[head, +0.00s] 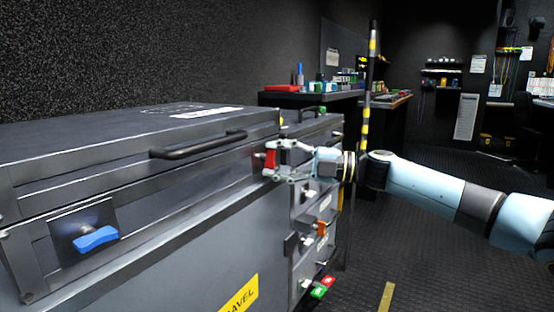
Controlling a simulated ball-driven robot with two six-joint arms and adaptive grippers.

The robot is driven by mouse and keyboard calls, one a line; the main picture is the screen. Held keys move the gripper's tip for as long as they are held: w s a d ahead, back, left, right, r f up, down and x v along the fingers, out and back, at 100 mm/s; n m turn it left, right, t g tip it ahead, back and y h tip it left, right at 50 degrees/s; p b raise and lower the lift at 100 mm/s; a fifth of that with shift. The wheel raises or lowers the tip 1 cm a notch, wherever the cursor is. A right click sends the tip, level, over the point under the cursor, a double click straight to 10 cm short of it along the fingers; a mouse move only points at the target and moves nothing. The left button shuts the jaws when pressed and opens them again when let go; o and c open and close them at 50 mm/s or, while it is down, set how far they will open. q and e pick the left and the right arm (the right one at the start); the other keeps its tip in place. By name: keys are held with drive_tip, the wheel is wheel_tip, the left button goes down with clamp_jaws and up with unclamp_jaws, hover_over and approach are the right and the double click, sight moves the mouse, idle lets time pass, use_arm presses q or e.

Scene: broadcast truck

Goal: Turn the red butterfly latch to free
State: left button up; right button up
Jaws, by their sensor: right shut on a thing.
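The red butterfly latch (270,159) sits on the front face of the grey case (190,245), near its right end and just below the lid. My right gripper (277,160) reaches in from the right and is shut on the red latch. Its fingers hide part of the latch, so I cannot tell its exact angle. A blue butterfly latch (96,238) sits on a recessed plate near the left end of the same face. My left gripper is out of view.
A black handle (198,144) juts from the lid between the latches. A second unit with an orange latch (321,228) and red and green tabs stands behind my gripper. A yellow-and-black striped pole (368,85) rises behind my right arm. The floor (430,250) at right is mostly clear.

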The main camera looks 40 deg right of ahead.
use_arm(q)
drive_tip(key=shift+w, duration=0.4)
use_arm(e)
drive_tip(key=shift+f, duration=0.1)
drive_tip(key=o, duration=1.2)
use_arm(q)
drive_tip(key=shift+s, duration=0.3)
use_arm(e)
drive_tip(key=v, duration=1.2)
